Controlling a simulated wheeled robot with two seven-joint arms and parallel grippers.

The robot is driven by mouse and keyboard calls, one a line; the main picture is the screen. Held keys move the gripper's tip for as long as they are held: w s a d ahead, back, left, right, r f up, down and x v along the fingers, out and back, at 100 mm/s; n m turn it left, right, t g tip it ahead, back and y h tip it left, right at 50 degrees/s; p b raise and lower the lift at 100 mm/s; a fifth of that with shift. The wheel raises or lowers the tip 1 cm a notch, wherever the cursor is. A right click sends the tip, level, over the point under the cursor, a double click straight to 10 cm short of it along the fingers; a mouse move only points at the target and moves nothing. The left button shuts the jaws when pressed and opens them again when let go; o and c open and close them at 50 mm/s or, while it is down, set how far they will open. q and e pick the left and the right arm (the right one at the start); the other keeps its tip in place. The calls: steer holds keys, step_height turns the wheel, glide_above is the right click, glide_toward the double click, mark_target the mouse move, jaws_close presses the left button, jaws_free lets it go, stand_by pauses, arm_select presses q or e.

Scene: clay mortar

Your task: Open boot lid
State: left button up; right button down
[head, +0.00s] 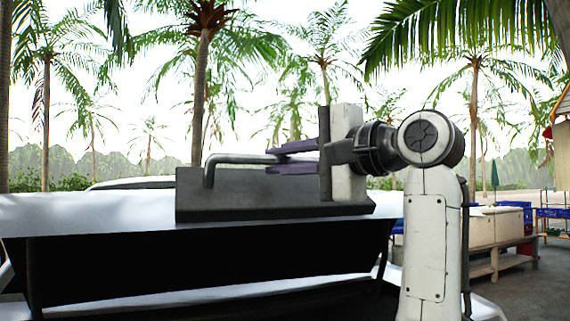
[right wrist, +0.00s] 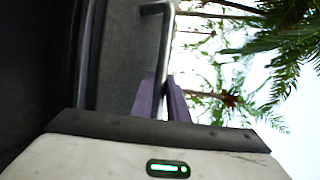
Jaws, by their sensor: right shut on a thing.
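The white boot lid (head: 95,212) stands raised at the left and middle of the head view, with a dark opening below it. A dark plate (head: 240,203) is on the lid and carries a grey bent bar handle (head: 225,159). My right gripper (head: 274,161) comes in from the right, its purple fingers shut on the handle. The right wrist view also shows the handle (right wrist: 166,45) running down between the fingertips (right wrist: 163,88), with the dark plate (right wrist: 122,55) beside it. My left gripper is in neither view.
The white lower edge of the boot (head: 220,302) runs below the dark opening. Wooden counters (head: 498,230) and blue crates (head: 552,212) stand farther off at the right. Palm trees (head: 200,80) fill the background. Open sky shows above the lid.

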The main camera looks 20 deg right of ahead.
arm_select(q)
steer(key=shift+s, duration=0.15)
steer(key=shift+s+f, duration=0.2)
arm_select(e)
steer(key=c, duration=2)
jaws_free()
arm_select(q)
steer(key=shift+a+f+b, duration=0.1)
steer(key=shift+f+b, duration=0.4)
steer(key=shift+b, duration=0.15)
arm_select(e)
steer(key=v, duration=1)
steer(key=shift+d, duration=0.1)
